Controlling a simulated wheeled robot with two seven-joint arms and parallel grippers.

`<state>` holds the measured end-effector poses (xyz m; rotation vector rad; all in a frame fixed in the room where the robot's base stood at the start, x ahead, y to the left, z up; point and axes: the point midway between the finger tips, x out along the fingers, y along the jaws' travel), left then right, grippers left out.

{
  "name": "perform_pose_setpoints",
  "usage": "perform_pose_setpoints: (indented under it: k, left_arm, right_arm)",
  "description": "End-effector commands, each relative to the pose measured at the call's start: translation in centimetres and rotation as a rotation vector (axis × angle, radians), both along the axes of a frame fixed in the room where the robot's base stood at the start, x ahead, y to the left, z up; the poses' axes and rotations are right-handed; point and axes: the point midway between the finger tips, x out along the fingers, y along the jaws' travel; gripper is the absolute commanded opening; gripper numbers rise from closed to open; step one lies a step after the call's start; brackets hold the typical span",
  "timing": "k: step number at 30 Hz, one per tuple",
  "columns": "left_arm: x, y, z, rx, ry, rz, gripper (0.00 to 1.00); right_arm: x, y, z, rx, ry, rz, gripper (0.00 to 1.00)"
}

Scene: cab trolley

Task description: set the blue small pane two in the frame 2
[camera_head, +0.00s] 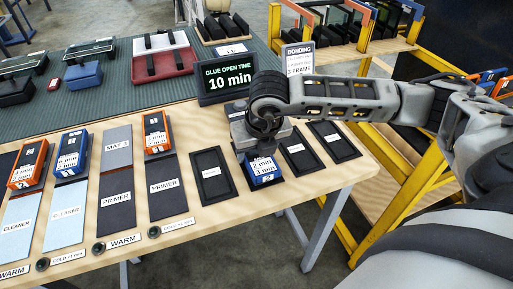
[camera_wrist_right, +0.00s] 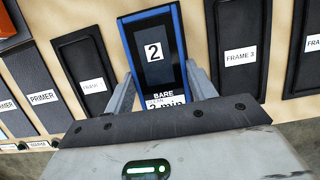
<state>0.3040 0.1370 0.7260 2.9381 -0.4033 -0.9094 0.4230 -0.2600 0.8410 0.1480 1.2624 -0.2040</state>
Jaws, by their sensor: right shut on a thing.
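The blue small pane two (camera_head: 263,172) is a dark pane with a blue edge and a white label. It also shows in the right wrist view (camera_wrist_right: 157,75), marked 2 and BARE. My right gripper (camera_head: 258,155) points down and is shut on it, one finger on each side. The pane covers the spot between frame 1 (camera_head: 212,176) and frame 3 (camera_head: 300,152), where frame 2 is hidden. I cannot tell whether the pane rests in the frame or is just above it. My left gripper is not in view.
Orange-edged and blue panes (camera_head: 70,155) stand on mats at the left, by cleaner and primer pads (camera_head: 117,200). A bare mat (camera_head: 117,147) is labelled MAT 2. A timer sign (camera_head: 228,80) reads 10 min. A yellow trolley (camera_head: 400,195) stands at the right.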

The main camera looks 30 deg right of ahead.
Motion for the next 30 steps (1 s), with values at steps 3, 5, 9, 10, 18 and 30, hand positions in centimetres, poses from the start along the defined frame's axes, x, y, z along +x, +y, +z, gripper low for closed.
perform_pose_setpoints:
  k: [3,5,9,10,18,30]
  left_arm:
    - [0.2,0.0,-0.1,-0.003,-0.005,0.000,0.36]
    - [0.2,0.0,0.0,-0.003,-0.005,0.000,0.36]
    - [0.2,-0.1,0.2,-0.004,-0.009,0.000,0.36]
    - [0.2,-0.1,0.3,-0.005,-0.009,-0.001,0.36]
    - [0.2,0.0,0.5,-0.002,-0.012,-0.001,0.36]
    - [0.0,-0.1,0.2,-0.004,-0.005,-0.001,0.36]
  right_arm:
    - [0.0,0.0,-0.2,0.001,0.000,0.000,0.59]
    - [0.0,0.0,-0.1,0.000,0.000,0.000,0.75]
    - [0.0,0.0,-0.1,0.000,0.000,0.000,0.78]
    - [0.0,0.0,-0.1,0.001,0.000,0.000,0.78]
    - [-0.2,0.1,1.0,0.002,-0.002,0.000,0.78]
    - [-2.5,0.7,8.8,0.001,-0.004,0.001,0.78]
